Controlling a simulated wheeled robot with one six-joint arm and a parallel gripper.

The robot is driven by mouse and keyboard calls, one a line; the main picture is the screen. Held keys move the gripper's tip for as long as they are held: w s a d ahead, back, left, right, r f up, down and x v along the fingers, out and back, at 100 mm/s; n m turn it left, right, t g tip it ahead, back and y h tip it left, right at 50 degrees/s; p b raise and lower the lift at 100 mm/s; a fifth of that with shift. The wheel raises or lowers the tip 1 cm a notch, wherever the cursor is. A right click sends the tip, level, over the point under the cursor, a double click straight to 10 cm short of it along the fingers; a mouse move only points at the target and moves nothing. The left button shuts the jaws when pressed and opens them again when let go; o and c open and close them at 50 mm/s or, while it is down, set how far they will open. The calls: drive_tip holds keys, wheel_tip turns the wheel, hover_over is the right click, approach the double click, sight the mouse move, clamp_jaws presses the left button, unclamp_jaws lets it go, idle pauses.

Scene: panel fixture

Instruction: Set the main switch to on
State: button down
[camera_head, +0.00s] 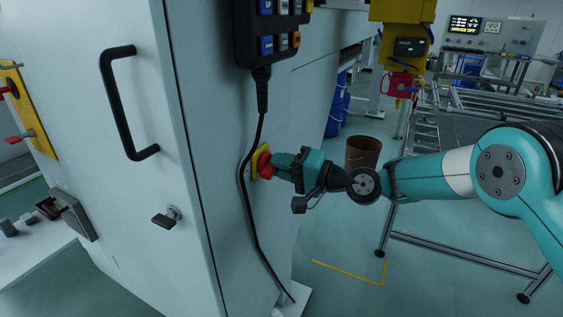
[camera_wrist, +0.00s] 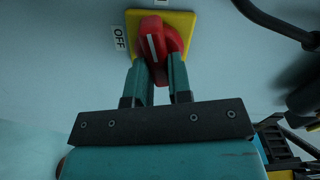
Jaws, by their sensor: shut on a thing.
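The main switch is a red rotary knob (camera_wrist: 168,38) on a yellow plate (camera_wrist: 188,20) on the pale cabinet wall. A white "OFF" label (camera_wrist: 119,37) is left of the plate; another label at the top edge is cut off. The white stripe on the knob's grip runs nearly upright in the wrist view, leaning slightly left at its top. My gripper (camera_wrist: 161,66) is shut on the knob, one finger on each side. In the head view the red knob (camera_head: 264,166) is partly hidden by my gripper (camera_head: 277,167), which reaches in from the right.
A black control pendant (camera_head: 270,25) hangs above, and its cable (camera_head: 246,200) runs down the wall close beside the knob. A black door handle (camera_head: 122,105) is on the cabinet's left face. A brown bucket (camera_head: 363,152) stands on the floor behind my arm.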

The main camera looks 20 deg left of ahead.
drive_tip(key=shift+m+p, duration=0.35)
drive_tip(key=shift+m, duration=1.15)
drive_tip(key=c, duration=1)
unclamp_jaws()
drive_tip(key=shift+c, duration=0.2)
drive_tip(key=shift+d+f, duration=0.1)
drive_tip(key=shift+d, duration=0.05)
drive_tip(key=s+d+b, duration=0.1)
drive_tip(key=d+b, duration=0.1)
drive_tip(key=d, duration=1.5)
drive_tip(key=shift+s, duration=0.15)
